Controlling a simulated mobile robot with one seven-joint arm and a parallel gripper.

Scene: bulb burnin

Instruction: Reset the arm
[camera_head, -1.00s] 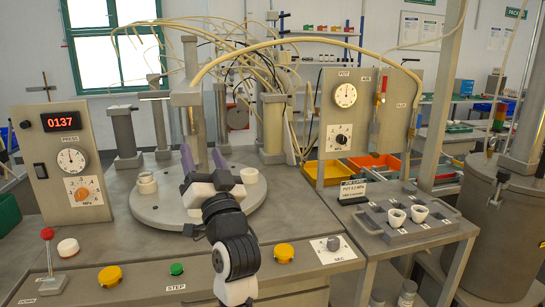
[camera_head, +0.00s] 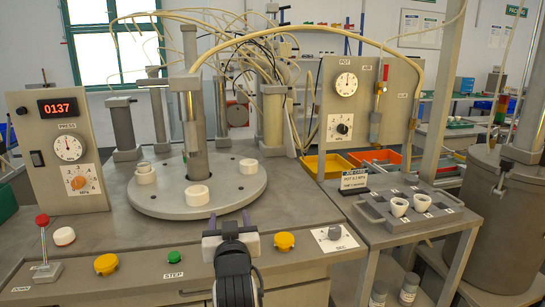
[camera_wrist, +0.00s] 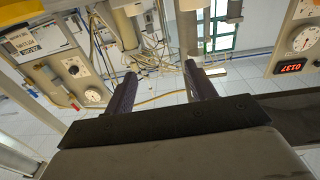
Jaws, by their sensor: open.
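My gripper (camera_head: 228,222) is in front of the round turntable (camera_head: 217,208), low over the front edge of the bench. Its two purple fingers are apart with nothing between them. In the wrist view the open fingers (camera_wrist: 160,90) point toward the back of the room, and that view is upside down. Several white ring-shaped pieces stand on the turntable: one at its front (camera_head: 197,195), one at the right (camera_head: 249,166) and one at the left (camera_head: 146,176).
The press panel (camera_head: 68,150) reads 0137. A metal column (camera_head: 195,130) rises over the turntable. A tray (camera_head: 400,222) with two white cups (camera_head: 399,206) is at the right. Yellow (camera_head: 284,240) and green (camera_head: 174,257) buttons and a red-knobbed lever (camera_head: 42,220) line the front.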

